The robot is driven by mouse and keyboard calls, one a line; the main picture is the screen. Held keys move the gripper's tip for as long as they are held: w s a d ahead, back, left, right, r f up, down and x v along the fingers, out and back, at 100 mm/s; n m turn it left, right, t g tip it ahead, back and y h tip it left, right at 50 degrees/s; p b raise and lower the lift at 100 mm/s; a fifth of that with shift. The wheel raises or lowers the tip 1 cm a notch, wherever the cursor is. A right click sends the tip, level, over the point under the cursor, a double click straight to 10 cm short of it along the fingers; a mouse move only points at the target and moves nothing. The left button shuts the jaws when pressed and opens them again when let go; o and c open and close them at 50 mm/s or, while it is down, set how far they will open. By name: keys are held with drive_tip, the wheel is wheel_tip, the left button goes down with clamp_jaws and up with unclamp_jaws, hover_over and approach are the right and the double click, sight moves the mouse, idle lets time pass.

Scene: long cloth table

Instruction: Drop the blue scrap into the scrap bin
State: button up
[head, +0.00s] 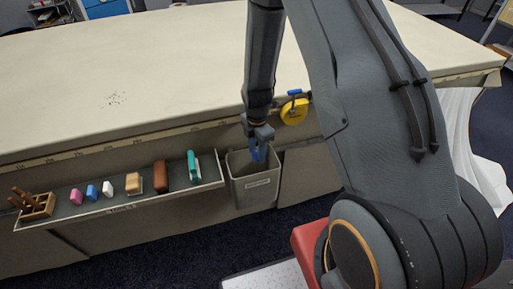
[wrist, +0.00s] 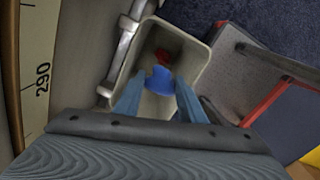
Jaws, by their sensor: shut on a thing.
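My gripper (head: 258,152) points down over the mouth of the grey scrap bin (head: 254,191), which hangs on the table's front side. In the wrist view, my gripper (wrist: 160,92) has its two blue-grey fingers shut on the blue scrap (wrist: 159,79). The scrap is a small, bright blue piece held at the fingertips, above the inside of the bin (wrist: 190,50). In the head view the scrap is hard to tell from the bluish fingers. The fingers hide part of the bin's inside.
A red piece (wrist: 162,56) lies in the bin. A yellow tape measure (head: 294,111) is on the table edge right of the bin. A tray (head: 85,208) to the left holds several erasers and blocks, a teal item (head: 193,167) and a wooden holder (head: 37,207). The cloth tabletop (head: 150,70) is mostly clear.

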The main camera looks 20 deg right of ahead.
sight(257, 152)
drive_tip(key=shift+f+b, duration=0.35)
drive_tip(key=shift+f, duration=0.5)
drive_tip(key=o, duration=1.1)
drive_tip(key=shift+r, duration=0.1)
wheel_tip(257, 152, up, 7)
drive_tip(key=shift+f+b, duration=0.1)
drive_tip(key=shift+b, duration=0.55)
drive_tip(key=shift+r, duration=0.45)
